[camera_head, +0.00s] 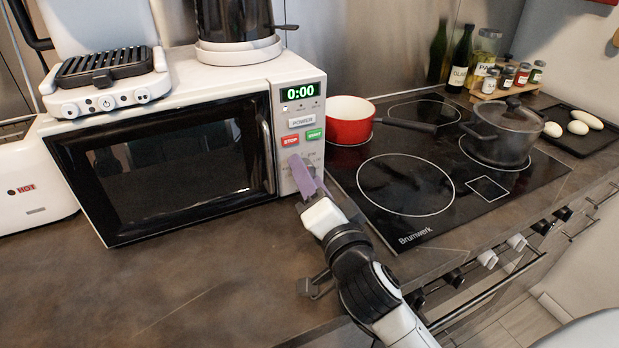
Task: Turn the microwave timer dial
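The white microwave (175,160) stands on the counter with its black glass door shut. Its control panel on the right has a green display (299,92) reading 0:00, a POWER button (301,122), a red STOP button (290,141) and a green START button (314,135). My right gripper (300,172), with purple fingers, is at the lower part of this panel, below the buttons. The timer dial is not visible; the gripper covers that part of the panel. Whether the fingers are apart or closed on something cannot be made out. My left gripper is out of view.
A grill (105,85) and a kettle (235,20) sit on top of the microwave. Right of it, a red pot (350,122) and a lidded pot (505,130) stand on the black cooktop (410,185). The counter (170,275) in front of the microwave is clear.

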